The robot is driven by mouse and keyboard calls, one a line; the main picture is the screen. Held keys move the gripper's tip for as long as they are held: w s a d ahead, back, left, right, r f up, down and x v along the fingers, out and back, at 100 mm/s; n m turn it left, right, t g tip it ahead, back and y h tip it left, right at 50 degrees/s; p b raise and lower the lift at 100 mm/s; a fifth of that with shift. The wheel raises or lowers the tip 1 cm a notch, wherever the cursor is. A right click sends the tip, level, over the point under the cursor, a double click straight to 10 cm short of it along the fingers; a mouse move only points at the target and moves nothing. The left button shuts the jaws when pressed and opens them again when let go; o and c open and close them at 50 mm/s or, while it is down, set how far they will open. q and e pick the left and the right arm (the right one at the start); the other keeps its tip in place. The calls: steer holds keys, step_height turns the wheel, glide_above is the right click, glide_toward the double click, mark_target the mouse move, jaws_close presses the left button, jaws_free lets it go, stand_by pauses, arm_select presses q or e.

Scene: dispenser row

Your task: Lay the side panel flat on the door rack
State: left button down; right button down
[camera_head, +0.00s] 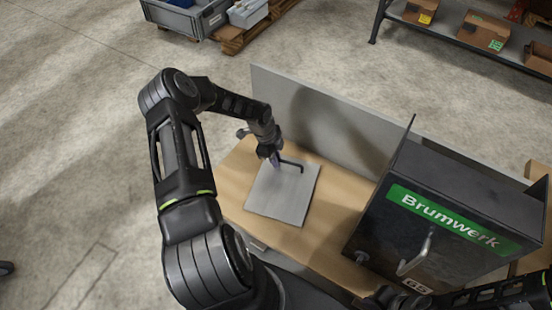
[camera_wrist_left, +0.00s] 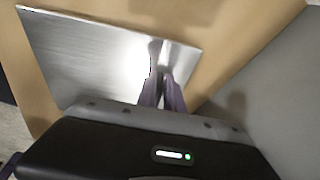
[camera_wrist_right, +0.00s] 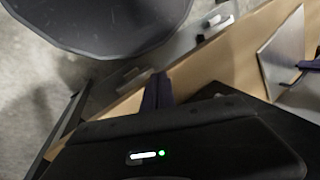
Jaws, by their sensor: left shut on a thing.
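The side panel (camera_head: 280,200) is a thin grey metal sheet over the left part of the wooden bench, by its front edge. My left gripper (camera_head: 275,160) is shut on its far edge; the left wrist view shows the fingers (camera_wrist_left: 165,88) against the shiny sheet (camera_wrist_left: 95,60). The panel also shows in the right wrist view (camera_wrist_right: 283,50). I cannot tell whether it touches the bench. A dark bent rod (camera_head: 297,165) shows at its far edge. I cannot clearly pick out the door rack. My right gripper (camera_head: 385,297) looks shut and empty, low in front of the dark cabinet; its fingers (camera_wrist_right: 157,90) are together.
A dark cabinet (camera_head: 375,230) with a green Brumwerk label and a bar handle (camera_head: 415,255) stands on the bench's right. A grey upright board (camera_head: 340,125) runs along the bench's back. Bare wood (camera_head: 335,215) shows between panel and cabinet. Shelving (camera_head: 460,35) stands far right.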

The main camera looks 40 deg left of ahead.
arm_select(q)
steer(key=c, duration=1.4)
jaws_free()
steer(key=v, duration=0.7)
steer(key=shift+r, duration=0.4)
